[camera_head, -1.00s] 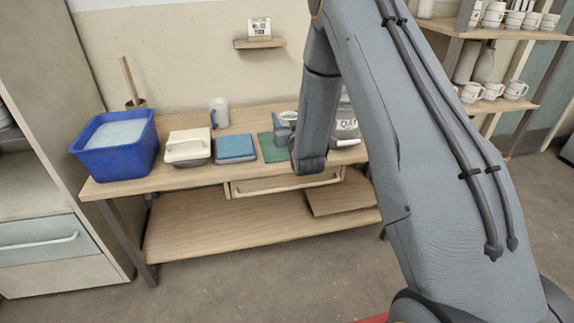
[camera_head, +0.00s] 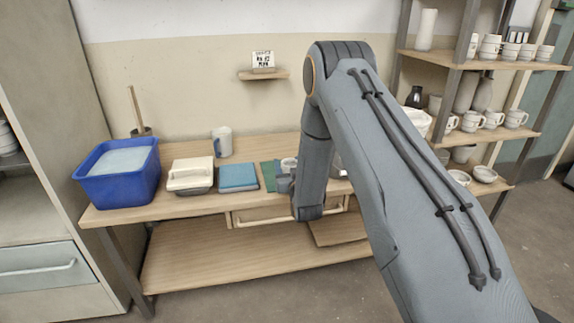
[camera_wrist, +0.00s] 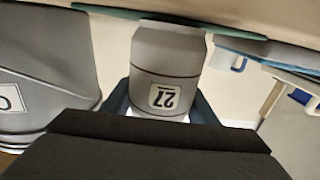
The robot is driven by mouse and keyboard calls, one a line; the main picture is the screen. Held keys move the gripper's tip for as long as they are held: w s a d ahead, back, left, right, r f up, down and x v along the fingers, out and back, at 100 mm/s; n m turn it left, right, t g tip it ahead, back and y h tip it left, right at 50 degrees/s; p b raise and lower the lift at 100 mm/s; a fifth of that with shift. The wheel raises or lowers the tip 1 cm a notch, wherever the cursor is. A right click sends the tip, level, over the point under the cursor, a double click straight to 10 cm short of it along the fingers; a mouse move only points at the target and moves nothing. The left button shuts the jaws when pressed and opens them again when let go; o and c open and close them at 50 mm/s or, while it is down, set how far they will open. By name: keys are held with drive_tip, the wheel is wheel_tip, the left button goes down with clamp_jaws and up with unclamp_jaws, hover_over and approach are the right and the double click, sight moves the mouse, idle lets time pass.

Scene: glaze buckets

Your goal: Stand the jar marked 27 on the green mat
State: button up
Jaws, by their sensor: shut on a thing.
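The jar marked 27 (camera_wrist: 168,62) is pale grey with a white label, which shows upside down in the wrist view. My gripper (camera_wrist: 163,112) is shut on it, with a dark finger on each side. In the head view, the jar (camera_head: 288,164) shows only in part beside my arm. The green mat (camera_head: 267,172) lies on the table, partly hidden by my gripper and arm. In the wrist view, the jar's base is at the green mat's edge strip (camera_wrist: 100,11). I cannot tell whether they touch.
A mug (camera_head: 222,141) stands behind. A grey bucket (camera_wrist: 45,65) stands close beside the jar. Shelves with cups (camera_head: 490,48) are at right.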

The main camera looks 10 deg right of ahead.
drive_tip(key=shift+f, duration=0.1)
drive_tip(key=o, duration=1.3)
